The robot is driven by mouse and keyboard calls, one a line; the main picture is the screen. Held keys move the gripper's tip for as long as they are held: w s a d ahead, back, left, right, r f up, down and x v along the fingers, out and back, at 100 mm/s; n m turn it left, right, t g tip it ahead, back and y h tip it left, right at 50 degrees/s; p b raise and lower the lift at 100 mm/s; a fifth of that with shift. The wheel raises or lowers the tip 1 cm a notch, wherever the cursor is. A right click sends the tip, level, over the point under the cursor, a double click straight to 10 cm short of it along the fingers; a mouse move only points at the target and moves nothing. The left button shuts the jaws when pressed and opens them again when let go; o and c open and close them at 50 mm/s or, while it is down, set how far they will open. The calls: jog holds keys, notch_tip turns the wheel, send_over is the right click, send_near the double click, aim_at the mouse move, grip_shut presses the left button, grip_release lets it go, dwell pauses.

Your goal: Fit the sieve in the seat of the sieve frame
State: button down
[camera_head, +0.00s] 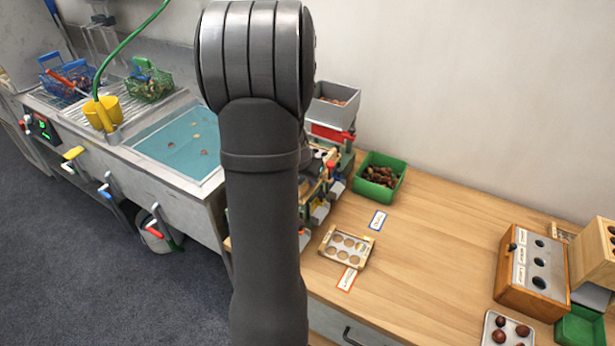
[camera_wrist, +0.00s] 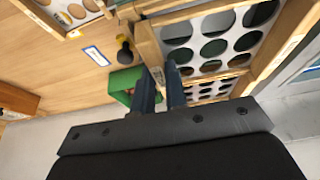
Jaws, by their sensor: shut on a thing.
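My gripper (camera_wrist: 161,76) shows in the wrist view, its two blue fingers shut on the near end of a wooden-rimmed sieve (camera_wrist: 208,48). The sieve has a pale plate with large round holes. Beyond or beneath it another plate with smaller holes (camera_wrist: 205,91) shows, seemingly in the sieve frame. In the head view the sieve frame (camera_head: 330,178) stands at the table's left end, largely hidden behind my arm. My gripper and the held sieve are hidden there. I cannot tell whether the sieve touches the seat.
Another sieve (camera_head: 345,246) lies on the table (camera_head: 430,235) by a red-edged label. A green bin (camera_head: 380,177) of chestnuts stands behind it. A wooden box with holes (camera_head: 535,270) and a tray (camera_head: 508,330) are at right. The table middle is clear. A sink (camera_head: 180,145) is at left.

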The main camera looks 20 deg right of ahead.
jog(key=c, duration=1.1)
grip_release()
jog(key=shift+r, duration=3)
notch_tip(320, 180, down, 6)
jog(key=shift+f, duration=0.1)
jog(key=shift+r, duration=0.4)
